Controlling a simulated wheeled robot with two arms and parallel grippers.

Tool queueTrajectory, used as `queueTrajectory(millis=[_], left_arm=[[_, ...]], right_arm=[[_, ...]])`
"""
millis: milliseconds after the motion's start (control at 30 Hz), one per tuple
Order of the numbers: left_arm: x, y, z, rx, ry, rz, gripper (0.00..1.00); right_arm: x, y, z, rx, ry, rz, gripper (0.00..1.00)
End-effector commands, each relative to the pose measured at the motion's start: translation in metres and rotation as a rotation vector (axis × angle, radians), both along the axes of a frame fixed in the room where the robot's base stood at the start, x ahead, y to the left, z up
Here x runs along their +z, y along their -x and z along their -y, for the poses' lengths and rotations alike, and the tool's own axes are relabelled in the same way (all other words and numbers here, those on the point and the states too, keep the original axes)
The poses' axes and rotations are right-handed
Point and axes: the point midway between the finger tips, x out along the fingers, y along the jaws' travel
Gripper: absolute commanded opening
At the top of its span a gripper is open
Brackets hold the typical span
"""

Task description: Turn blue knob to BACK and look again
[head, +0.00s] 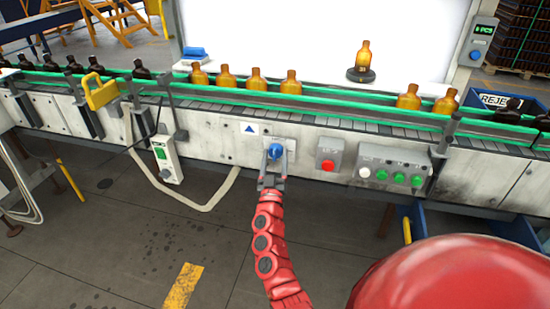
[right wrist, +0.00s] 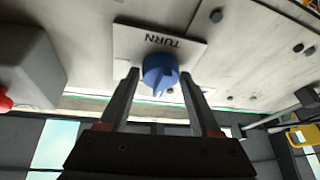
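The blue knob (head: 275,151) sits on the white front panel of the conveyor. In the right wrist view the knob (right wrist: 160,72) is on a white plate (right wrist: 128,42) marked TURN, which appears upside down. The knob's ridge points toward my gripper's base in that view. My right gripper (head: 274,165) is at the knob. In the right wrist view its fingers (right wrist: 160,76) stand apart, one on each side of the knob, with a small gap visible on both sides. No BACK mark is readable. My left gripper is not in view.
A red button box (head: 328,153) and a panel with green buttons (head: 392,167) are right of the knob. A blue triangle sign (head: 249,128) is upper left of it. Amber bottles (head: 256,79) stand on the conveyor above; one stands on a dark round stand (head: 361,74) behind.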

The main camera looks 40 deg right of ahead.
Motion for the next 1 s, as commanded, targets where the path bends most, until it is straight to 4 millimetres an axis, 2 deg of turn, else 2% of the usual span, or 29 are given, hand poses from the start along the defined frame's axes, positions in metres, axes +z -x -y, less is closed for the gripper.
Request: queueTrajectory(millis=[33, 300, 333, 667, 1000], left_arm=[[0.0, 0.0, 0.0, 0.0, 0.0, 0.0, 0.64], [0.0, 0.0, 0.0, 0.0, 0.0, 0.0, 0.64], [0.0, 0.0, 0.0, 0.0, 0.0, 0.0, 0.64], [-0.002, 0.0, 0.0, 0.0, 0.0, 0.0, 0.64], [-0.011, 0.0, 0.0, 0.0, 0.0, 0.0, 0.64]], right_arm=[[0.0, 0.0, 0.0, 0.0, 0.0, 0.0, 0.54], [0.0, 0.0, 0.0, 0.0, 0.0, 0.0, 0.05], [0.0, 0.0, 0.0, 0.0, 0.0, 0.0, 0.02], [-0.001, 0.0, -0.001, 0.0, -0.034, 0.041, 0.02], [-0.004, -0.002, -0.002, 0.0, -0.196, 0.225, 0.02]])
